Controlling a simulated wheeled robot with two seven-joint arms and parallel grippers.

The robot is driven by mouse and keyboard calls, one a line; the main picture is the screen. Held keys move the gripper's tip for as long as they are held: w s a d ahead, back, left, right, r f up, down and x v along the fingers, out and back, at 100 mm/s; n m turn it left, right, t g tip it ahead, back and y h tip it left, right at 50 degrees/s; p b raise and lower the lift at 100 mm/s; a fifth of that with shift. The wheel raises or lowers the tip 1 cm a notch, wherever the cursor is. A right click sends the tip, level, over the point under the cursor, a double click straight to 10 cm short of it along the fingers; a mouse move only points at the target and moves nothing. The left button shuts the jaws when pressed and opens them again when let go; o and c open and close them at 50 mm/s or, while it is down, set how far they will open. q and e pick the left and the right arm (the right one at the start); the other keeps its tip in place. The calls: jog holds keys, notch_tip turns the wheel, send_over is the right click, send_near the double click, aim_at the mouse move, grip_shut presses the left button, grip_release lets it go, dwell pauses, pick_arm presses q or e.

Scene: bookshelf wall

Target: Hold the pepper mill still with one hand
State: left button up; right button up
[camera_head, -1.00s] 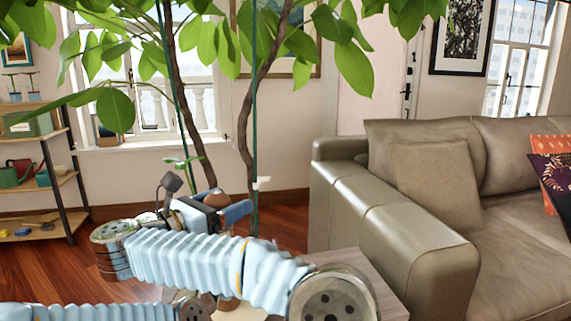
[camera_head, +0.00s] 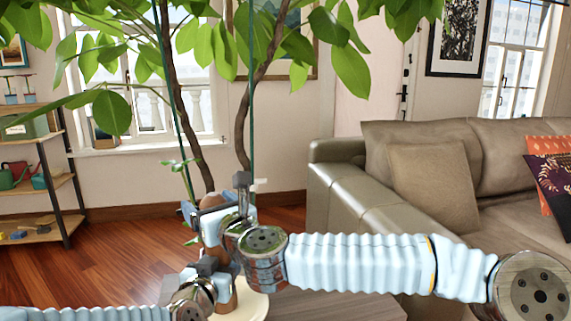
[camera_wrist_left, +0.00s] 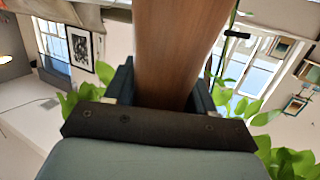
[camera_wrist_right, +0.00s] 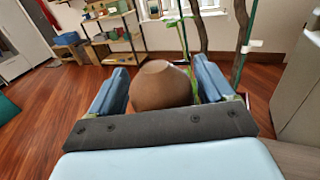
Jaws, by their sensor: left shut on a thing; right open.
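The pepper mill is brown wood with a rounded top (camera_head: 213,202); in the head view it stands upright, much of it hidden by my grippers. My left gripper (camera_head: 217,268) is shut on its lower body; the left wrist view shows the wooden shaft (camera_wrist_left: 178,55) between the fingers. My right gripper (camera_head: 218,213) is at the mill's top and open. In the right wrist view the round brown knob (camera_wrist_right: 160,88) lies between the spread fingers, with a gap visible on either side.
A cream round piece (camera_head: 254,306) lies under the mill on a grey-brown table (camera_head: 340,305). A leafy plant (camera_head: 180,110) rises behind. A grey sofa (camera_head: 390,210) is at right, a shelf (camera_head: 45,185) at left. The floor between is clear.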

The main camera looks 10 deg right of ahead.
jog(key=n+g+y, duration=0.1)
jog(key=n+y, duration=0.1)
jog(key=y, duration=0.1)
jog(key=shift+g, duration=0.4)
jog(key=v, duration=1.2)
jog(key=w+d+r+m+h, duration=0.1)
jog(key=w+d+m+h, duration=0.4)
jog(key=w, duration=0.6)
jog(key=w+d+r+m+h, duration=0.2)
jog(key=w+d+m+h, duration=0.4)
jog(key=w+m+h, duration=0.3)
jog(key=shift+w+d+r+m+t+h, duration=0.25)
jog(key=shift+w+h, duration=0.7)
jog(key=shift+h, duration=0.65)
